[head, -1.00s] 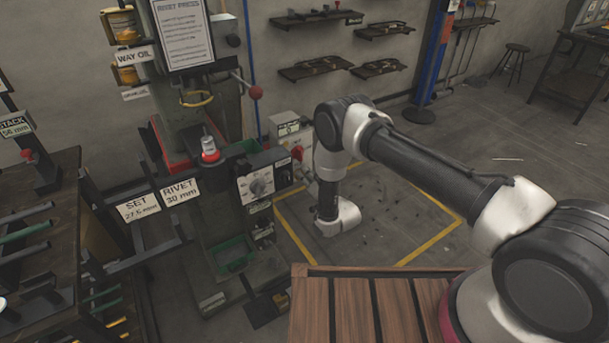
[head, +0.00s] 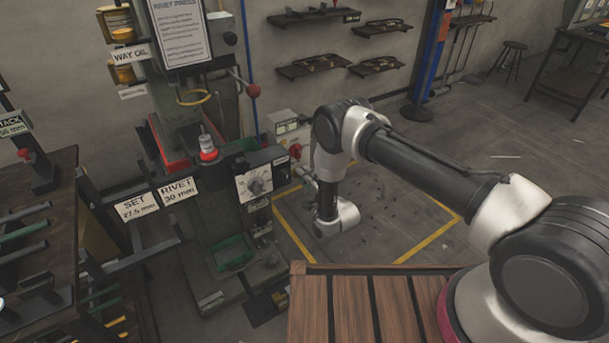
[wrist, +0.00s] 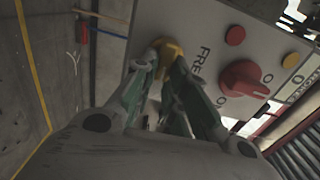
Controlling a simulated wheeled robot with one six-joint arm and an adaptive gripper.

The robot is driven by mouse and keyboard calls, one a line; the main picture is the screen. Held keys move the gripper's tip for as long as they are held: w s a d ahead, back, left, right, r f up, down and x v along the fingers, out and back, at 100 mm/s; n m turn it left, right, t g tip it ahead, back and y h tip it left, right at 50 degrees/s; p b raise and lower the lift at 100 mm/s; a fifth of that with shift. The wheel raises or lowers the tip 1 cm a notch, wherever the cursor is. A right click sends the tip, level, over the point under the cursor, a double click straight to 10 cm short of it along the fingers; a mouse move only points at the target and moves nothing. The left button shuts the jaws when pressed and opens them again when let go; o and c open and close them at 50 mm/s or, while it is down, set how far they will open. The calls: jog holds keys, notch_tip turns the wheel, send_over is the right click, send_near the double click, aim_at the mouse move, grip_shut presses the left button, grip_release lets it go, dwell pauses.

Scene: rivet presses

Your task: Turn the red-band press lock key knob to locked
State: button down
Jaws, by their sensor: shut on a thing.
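In the wrist view, a yellow lock key knob (wrist: 168,46) sits on a grey panel (wrist: 205,22), beside the word FREE. My gripper (wrist: 166,66) is shut on this knob, with one green-padded finger on each side. The fingers hide much of the knob, so I cannot tell its exact angle. In the head view, the press (head: 178,115) has a red band (head: 169,148) at its middle. A grey control box (head: 284,122) is to its right, and my wrist is in front of that area. The knob cannot be made out there.
A box with a dial (head: 258,183) is on the press front. A slatted wooden top (head: 350,305) lies below my arm.

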dwell(0.5)
jog(key=c, duration=1.4)
grip_release()
jog(key=shift+c, duration=0.2)
jog(key=v, duration=1.2)
